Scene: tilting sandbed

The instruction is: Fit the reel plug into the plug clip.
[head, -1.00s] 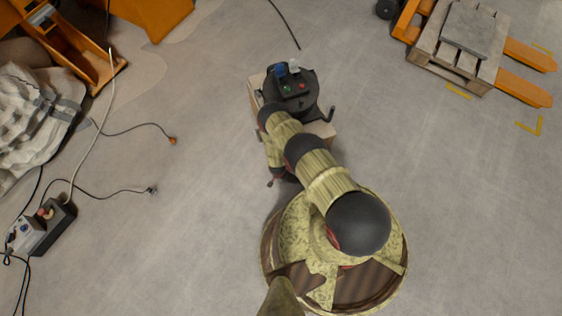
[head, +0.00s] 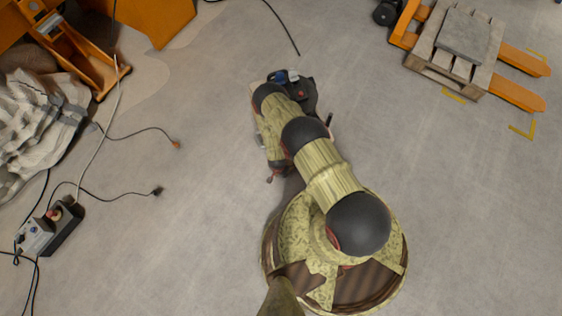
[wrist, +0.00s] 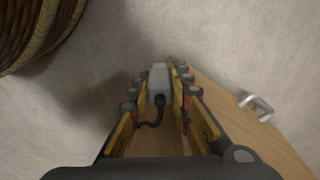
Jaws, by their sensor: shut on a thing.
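My gripper (wrist: 160,92) is shut on a light grey block with a black end and a short black cord, which I take to be the reel plug (wrist: 158,76). The cord curls down between the fingers. A small grey metal bracket, probably the plug clip (wrist: 257,107), sits on the wooden board (wrist: 285,148), to the right of my gripper and apart from it. In the head view, my arm covers much of the dark cable reel (head: 303,92) and its wooden base. My gripper is hard to make out there.
Orange equipment (head: 165,18) stands at upper left. A pallet (head: 450,50) on an orange pallet truck is at upper right.

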